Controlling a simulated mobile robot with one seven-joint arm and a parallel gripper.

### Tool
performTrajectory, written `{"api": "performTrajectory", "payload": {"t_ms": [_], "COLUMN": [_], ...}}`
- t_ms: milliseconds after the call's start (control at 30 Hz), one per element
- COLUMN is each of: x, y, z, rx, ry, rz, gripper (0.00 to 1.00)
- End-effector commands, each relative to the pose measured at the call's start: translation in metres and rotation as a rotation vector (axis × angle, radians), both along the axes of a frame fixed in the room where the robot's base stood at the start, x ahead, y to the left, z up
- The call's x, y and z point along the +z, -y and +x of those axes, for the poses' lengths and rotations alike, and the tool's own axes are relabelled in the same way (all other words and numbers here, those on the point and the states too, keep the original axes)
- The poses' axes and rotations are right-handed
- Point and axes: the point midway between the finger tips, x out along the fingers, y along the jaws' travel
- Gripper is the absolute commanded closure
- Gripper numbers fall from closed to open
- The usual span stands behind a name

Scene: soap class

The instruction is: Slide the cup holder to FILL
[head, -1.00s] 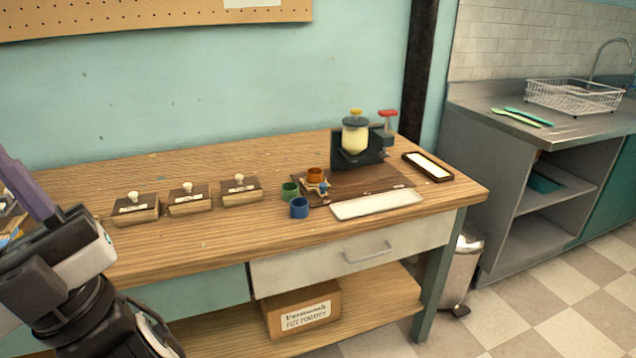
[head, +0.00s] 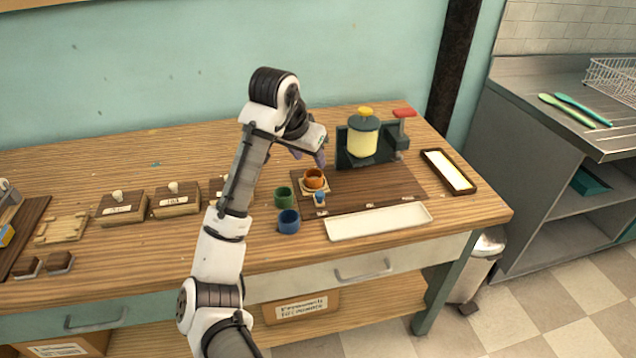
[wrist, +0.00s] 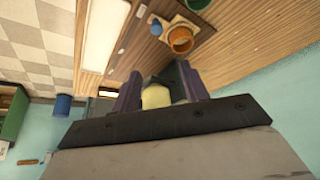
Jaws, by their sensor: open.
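The cup holder (head: 305,189), a small light wooden carriage with a blue knob (head: 320,198), sits at the left end of a dark wooden board (head: 375,188). An orange cup (head: 313,178) stands on it. My gripper (head: 311,156) is open and empty, with purple fingers, above and just behind the cup. In the wrist view the cup holder (wrist: 165,10), its knob (wrist: 156,26) and the orange cup (wrist: 180,39) lie beyond the fingers (wrist: 158,88), apart from them. Small labels run along the board's front edge; I cannot read FILL.
A dispenser with a yellow tank (head: 363,138) and red-topped lever (head: 404,114) stands behind the board. Green (head: 284,197) and blue (head: 289,221) cups stand left of it. A white tray (head: 378,222) lies in front, a dark-framed panel (head: 448,171) right.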

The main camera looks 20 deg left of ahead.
Motion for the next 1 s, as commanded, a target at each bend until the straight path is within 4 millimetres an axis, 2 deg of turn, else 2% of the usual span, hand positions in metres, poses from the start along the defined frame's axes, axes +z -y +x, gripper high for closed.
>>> {"api": "performTrajectory", "payload": {"t_ms": [167, 267, 700, 1000], "x": [-0.016, -0.029, -0.113, -0.134], "y": [-0.001, 0.001, 0.008, 0.008], "z": [-0.007, -0.002, 0.032, 0.042], "rx": [-0.011, -0.012, -0.012, -0.009], "ry": [-0.082, -0.083, -0.078, -0.077], "rz": [0.005, 0.002, 0.003, 0.006], "gripper": [0.55, 0.55, 0.55, 0.55]}}
